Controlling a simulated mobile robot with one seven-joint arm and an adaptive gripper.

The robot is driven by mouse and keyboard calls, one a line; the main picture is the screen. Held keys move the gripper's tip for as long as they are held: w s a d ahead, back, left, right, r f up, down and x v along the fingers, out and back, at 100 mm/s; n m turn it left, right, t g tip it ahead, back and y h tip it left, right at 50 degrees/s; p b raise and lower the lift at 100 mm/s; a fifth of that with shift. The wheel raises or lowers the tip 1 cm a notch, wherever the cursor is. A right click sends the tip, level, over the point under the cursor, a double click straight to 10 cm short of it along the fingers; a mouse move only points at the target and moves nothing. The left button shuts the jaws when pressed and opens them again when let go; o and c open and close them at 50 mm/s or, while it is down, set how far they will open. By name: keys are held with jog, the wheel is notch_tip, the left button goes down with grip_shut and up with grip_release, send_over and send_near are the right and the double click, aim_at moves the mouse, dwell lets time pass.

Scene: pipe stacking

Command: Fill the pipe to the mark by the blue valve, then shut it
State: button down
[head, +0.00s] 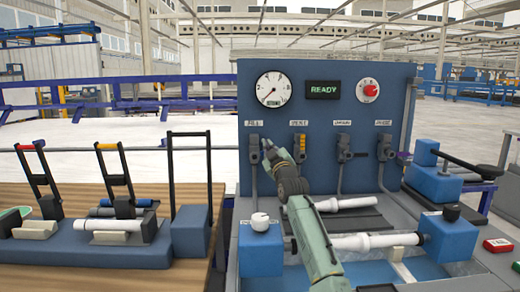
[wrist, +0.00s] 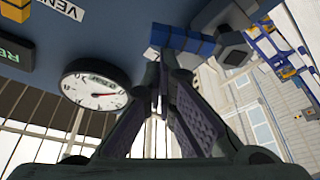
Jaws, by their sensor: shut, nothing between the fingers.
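The valve under the FILL label (head: 254,148) is leftmost on the blue panel (head: 330,112). Its blue handle (wrist: 183,40) shows in the wrist view just beyond my fingertips. My gripper (head: 267,146) is at this valve's right side; its fingertips (wrist: 161,66) are together with nothing between them. I cannot tell whether they touch the handle. A white pipe (head: 380,241) lies level in the fixture, between a white knob on the left and a blue block on the right. My arm hides part of the fixture. I cannot make out a fill mark.
The round gauge (head: 274,89) also shows in the wrist view (wrist: 95,84). The display (head: 323,88) reads READY. A red knob (head: 371,90) and several other valves are on the panel. Another white pipe (head: 343,204) lies behind. A wooden bench (head: 60,271) with clamps stands left.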

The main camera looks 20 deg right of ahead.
jog(key=shift+d+f+b, duration=0.55)
jog(key=shift+f+b, duration=0.05)
jog(key=shift+f, duration=0.5)
jog(key=shift+r, duration=0.1)
